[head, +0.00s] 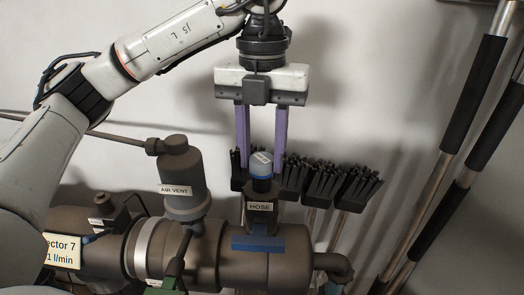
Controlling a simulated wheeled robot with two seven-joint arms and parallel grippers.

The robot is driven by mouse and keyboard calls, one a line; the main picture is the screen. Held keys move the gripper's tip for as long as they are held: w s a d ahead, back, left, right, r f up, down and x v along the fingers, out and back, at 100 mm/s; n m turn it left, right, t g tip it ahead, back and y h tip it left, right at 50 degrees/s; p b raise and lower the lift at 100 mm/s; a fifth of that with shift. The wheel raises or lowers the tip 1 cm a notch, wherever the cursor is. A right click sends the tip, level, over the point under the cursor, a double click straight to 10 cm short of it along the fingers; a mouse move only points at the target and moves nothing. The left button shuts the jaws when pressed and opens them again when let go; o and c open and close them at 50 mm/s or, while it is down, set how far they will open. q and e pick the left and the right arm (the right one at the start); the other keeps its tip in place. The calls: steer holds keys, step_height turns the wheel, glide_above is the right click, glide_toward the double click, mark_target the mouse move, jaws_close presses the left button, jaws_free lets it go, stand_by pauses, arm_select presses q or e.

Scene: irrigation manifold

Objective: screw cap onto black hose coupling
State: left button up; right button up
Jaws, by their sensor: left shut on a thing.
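My left gripper (261,168) points straight down with its two purple fingers on either side of a blue cap (261,159). It is shut on the cap. The cap has a pale label on its top and sits right over the black hose coupling (261,186), in line with it. The coupling stands upright above a grey block labelled HOSE (260,207) on the manifold pipe. How far the cap is threaded cannot be told. My right gripper is not in view.
The brown manifold pipe (284,262) runs along the bottom. A grey air vent (183,185) stands left of the coupling. Several black brushes (322,180) lean behind it against the white wall. Long poles with black grips (473,92) stand at the right.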

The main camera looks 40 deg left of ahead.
arm_select(q)
steer(key=shift+d, duration=0.2)
steer(key=c, duration=0.5)
steer(key=m, duration=0.3)
steer(key=shift+r+p, duration=0.15)
steer(key=shift+p, duration=0.25)
steer(key=shift+c, duration=0.2)
steer(key=shift+m, duration=0.9)
steer(key=shift+m+p, duration=0.45)
steer(key=shift+m, duration=0.15)
steer(key=shift+m+p, duration=0.3)
steer(key=shift+m, duration=0.9)
steer(key=shift+w+m, duration=0.1)
steer(key=shift+m, duration=0.4)
